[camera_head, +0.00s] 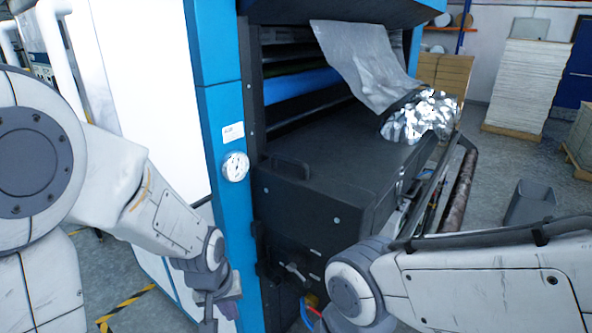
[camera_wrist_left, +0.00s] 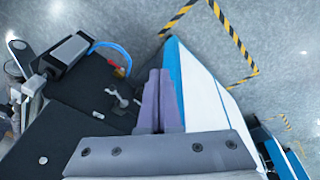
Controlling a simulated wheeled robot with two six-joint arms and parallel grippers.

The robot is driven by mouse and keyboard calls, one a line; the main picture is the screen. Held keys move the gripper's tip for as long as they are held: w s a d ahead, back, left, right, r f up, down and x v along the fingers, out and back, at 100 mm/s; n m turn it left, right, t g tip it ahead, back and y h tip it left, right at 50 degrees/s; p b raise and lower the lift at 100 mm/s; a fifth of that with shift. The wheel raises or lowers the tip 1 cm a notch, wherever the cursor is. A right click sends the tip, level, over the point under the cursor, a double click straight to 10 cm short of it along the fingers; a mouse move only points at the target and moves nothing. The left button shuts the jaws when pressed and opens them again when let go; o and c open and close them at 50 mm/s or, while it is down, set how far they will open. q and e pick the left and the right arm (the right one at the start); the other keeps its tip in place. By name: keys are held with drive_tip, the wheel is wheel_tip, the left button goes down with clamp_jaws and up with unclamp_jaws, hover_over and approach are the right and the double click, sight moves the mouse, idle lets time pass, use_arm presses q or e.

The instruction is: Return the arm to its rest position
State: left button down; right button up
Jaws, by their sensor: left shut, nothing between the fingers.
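My left arm comes in from the left in the head view, bent downward in front of the machine's blue post. My left gripper (camera_head: 222,312) hangs low beside the machine's lower front, partly cut by the bottom edge. In the left wrist view its two purple-grey fingers (camera_wrist_left: 158,100) lie together, shut with nothing between them. My right arm (camera_head: 480,275) crosses the lower right of the head view; its gripper is not seen.
The laminating machine has a blue post (camera_head: 222,130), a gauge (camera_head: 235,166) and a black front housing (camera_head: 330,180). Silver film (camera_head: 365,65) hangs over it. A grey bin (camera_head: 531,202) and stacked sheets (camera_head: 525,80) stand right. Striped floor tape (camera_wrist_left: 240,45) borders open floor.

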use_arm(q)
drive_tip(key=s+a+r+m, duration=0.2)
drive_tip(key=s+a, duration=0.1)
drive_tip(key=a, duration=0.2)
drive_tip(key=s+d+f+m+g+b, duration=0.1)
drive_tip(key=s+d+m+g+b, duration=0.1)
drive_tip(key=s+d+m+b, duration=0.5)
drive_tip(key=s+d, duration=0.6)
drive_tip(key=shift+s+d+f+m, duration=0.3)
drive_tip(key=shift+s+f, duration=0.05)
drive_tip(key=shift+s, duration=0.05)
idle(0.8)
